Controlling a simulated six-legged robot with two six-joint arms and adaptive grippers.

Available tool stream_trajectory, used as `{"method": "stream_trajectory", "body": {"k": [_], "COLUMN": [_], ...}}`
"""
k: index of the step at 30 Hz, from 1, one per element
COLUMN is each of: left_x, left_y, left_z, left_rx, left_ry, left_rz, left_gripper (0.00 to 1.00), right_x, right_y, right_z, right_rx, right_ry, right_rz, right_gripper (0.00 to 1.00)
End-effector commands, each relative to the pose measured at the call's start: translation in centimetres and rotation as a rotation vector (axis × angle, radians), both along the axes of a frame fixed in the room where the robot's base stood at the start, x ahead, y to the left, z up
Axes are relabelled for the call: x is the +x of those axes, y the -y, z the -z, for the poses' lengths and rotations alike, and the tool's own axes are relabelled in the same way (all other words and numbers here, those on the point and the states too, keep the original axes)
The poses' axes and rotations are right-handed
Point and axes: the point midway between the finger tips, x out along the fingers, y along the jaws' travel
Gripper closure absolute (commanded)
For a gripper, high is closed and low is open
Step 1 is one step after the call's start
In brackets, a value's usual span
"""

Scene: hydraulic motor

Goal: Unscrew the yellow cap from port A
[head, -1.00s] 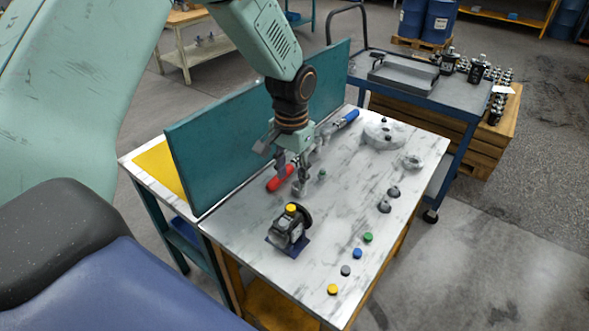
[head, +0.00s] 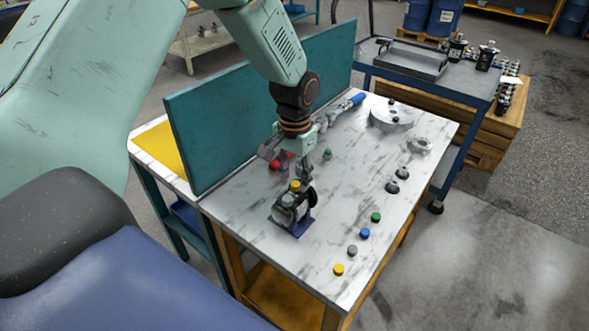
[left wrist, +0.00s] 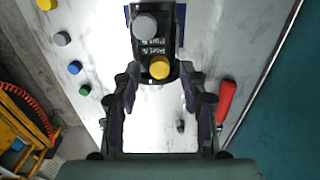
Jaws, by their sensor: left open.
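The dark hydraulic motor (head: 290,211) sits on a small blue plate on the marbled workbench. A yellow cap (head: 295,186) is on its top port; in the left wrist view this cap (left wrist: 159,68) shows near the line between the fingertips, with a grey cap (left wrist: 145,26) beyond it on the motor. My left gripper (head: 297,173) points down just above and behind the yellow cap. In the left wrist view its two fingers (left wrist: 160,80) are spread wide, with nothing held. My right gripper is out of view.
Loose yellow (head: 339,269), grey (head: 352,250), blue (head: 365,233) and green (head: 376,217) caps stand along the bench's right side. A teal panel (head: 225,125) rises behind the motor. A red-handled tool (left wrist: 227,98) lies beside the gripper.

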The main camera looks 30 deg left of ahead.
Motion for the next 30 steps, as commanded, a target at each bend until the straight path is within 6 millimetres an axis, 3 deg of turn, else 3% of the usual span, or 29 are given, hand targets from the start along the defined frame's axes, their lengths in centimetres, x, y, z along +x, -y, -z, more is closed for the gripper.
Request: {"method": "stream_trajectory", "body": {"k": [30], "left_x": [-0.05], "left_y": [-0.05], "left_z": [0.51], "left_rx": [0.0], "left_ry": [0.0], "left_rz": [0.0], "left_gripper": [0.57], "right_x": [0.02], "right_y": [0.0], "right_z": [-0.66], "right_rx": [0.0], "right_ry": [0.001], "right_rz": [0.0], "right_gripper": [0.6]}}
